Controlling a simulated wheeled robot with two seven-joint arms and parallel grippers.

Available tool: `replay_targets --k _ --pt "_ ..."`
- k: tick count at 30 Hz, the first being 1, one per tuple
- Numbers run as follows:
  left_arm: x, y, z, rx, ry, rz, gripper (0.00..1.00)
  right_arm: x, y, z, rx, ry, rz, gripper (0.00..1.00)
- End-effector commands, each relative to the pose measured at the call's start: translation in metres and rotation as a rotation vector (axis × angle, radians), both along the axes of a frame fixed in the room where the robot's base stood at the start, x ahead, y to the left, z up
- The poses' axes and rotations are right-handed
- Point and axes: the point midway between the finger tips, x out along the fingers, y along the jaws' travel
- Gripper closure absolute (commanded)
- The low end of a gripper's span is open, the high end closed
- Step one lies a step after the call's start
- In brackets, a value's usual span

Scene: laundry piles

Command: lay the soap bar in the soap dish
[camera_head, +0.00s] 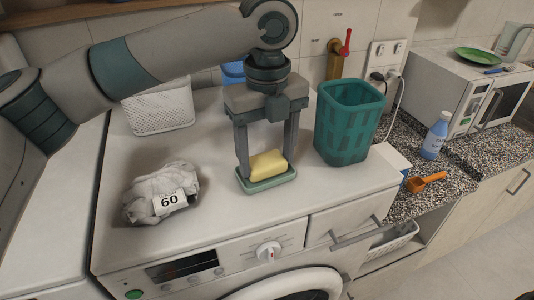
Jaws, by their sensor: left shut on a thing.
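The yellow soap bar (268,165) is at the green soap dish (268,184), on top of the washing machine. The bar appears within the dish's rim and slightly tilted; I cannot tell whether it touches the bottom. My left gripper (267,169) points down over the dish, with its two fingers on either side of the bar, shut on it. The fingers partly hide the bar's ends. My right gripper is not in view.
A teal basket (348,122) stands close to the right of the dish. A grey cloth pile (160,188) tagged 60 lies to the left. A white basket (158,110) stands behind. The washing machine's top (225,218) is clear in front of the dish.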

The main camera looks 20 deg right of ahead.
Motion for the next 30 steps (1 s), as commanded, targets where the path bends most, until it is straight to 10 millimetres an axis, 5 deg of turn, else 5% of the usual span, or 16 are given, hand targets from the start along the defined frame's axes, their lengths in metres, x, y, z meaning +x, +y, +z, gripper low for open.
replay_targets --k 2,3,6,20,30 --pt "0.000 0.000 0.000 0.000 0.000 0.000 0.62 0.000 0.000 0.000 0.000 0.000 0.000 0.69" --pt "0.000 0.000 0.000 0.000 0.000 0.000 0.33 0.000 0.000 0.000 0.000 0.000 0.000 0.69" --pt "0.000 0.000 0.000 0.000 0.000 0.000 0.16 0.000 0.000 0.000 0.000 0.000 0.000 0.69" --pt "0.000 0.000 0.006 -0.002 0.000 0.001 0.16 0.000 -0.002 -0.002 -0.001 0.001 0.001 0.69" --pt "0.000 -0.001 0.052 -0.003 -0.003 0.000 0.16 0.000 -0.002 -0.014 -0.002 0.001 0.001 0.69"
